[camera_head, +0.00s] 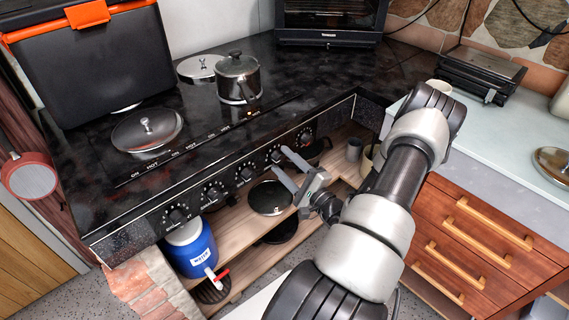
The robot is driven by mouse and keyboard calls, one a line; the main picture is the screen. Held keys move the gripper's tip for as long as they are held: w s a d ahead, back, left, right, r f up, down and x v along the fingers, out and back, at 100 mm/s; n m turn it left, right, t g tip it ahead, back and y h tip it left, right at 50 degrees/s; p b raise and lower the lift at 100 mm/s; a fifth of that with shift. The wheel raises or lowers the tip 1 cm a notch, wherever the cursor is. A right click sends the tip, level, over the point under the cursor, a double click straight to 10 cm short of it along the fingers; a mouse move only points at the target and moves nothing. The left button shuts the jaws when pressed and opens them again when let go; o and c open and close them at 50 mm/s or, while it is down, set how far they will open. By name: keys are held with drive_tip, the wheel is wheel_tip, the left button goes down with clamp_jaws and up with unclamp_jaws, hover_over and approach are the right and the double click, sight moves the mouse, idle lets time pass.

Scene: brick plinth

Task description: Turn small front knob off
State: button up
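A black stove (190,130) has a row of several black knobs with white markings along its front panel. My gripper (280,160) reaches in from the right, its two pale fingers spread apart. The fingertips are at or just in front of a knob (275,156), second from the right end. I cannot tell whether they touch it. The other knobs, such as the rightmost knob (305,136) and the middle knob (246,174), are clear of the fingers. Labels under the knobs are too small to read surely. A small orange light (256,113) glows on the stove top near the pot.
A lidded pot (238,80) and pan lids, one nearer the front (146,130), rest on the stove. Below the panel, an open wooden shelf holds a dark pan (269,198) and a blue water jug (191,248). Wooden drawers (470,235) stand right of my arm.

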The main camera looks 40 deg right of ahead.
drive_tip(key=shift+s, duration=0.1)
drive_tip(key=s+f, duration=0.1)
drive_tip(key=s, duration=1.6)
drive_tip(key=shift+d+f, duration=0.15)
drive_tip(key=shift+f, duration=0.15)
drive_tip(key=shift+p, duration=0.3)
